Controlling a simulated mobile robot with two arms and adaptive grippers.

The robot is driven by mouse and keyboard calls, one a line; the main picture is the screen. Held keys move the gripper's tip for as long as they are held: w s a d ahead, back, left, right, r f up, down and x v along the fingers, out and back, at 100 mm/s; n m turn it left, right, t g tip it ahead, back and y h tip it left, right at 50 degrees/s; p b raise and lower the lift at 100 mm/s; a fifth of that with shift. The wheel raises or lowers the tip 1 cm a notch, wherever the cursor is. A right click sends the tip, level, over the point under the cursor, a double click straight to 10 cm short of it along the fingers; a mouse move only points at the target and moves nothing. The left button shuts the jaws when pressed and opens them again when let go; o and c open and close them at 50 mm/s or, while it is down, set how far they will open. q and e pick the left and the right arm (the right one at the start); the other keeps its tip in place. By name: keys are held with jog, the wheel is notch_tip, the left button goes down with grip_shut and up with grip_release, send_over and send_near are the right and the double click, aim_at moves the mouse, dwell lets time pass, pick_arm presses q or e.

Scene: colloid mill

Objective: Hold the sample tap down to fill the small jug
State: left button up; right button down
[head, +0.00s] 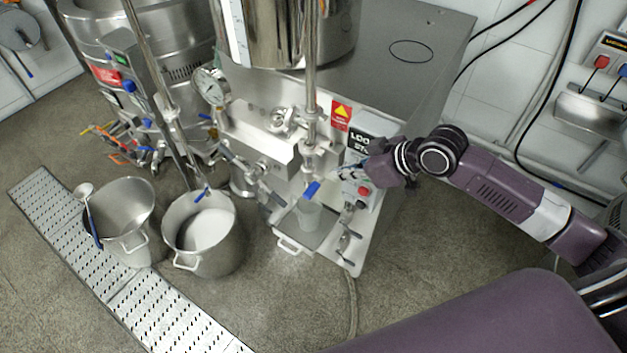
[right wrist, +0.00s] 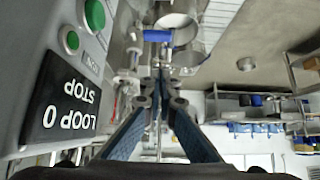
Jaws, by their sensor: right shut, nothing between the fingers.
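The sample tap's blue lever (head: 311,190) sits at the front of the steel machine, and it also shows in the right wrist view (right wrist: 157,36) beyond my fingertips. A pale small jug (head: 308,214) stands below it on a small shelf, partly hidden by the tap. My right gripper (head: 352,171) is to the right of the lever, apart from it, by the control panel. In the right wrist view its fingers (right wrist: 163,78) are shut together and hold nothing. Whether liquid is in the jug cannot be told. My left gripper is not in view.
A red button (head: 364,190) and a LOOP STOP sign are close to my right gripper. Green buttons (right wrist: 94,14) show in the wrist view. Two steel pots, one holding white liquid (head: 207,229), stand on the floor at left beside a drain grating (head: 165,318).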

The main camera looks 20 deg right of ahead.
jog(key=shift+s+a+r, duration=0.1)
jog(key=shift+a+r, duration=0.05)
jog(key=shift+a, duration=0.05)
jog(key=p, duration=0.2)
send_over(312, 190)
jog(key=s, duration=0.2)
notch_tip(312, 190, down, 7)
jog(key=shift+w+d+f+p, duration=0.1)
jog(key=shift+f+p, duration=0.05)
jog(key=shift+f, duration=0.9)
jog(key=shift+w+d+f+p, duration=0.1)
jog(key=shift+f+p, duration=0.05)
jog(key=shift+f, duration=0.85)
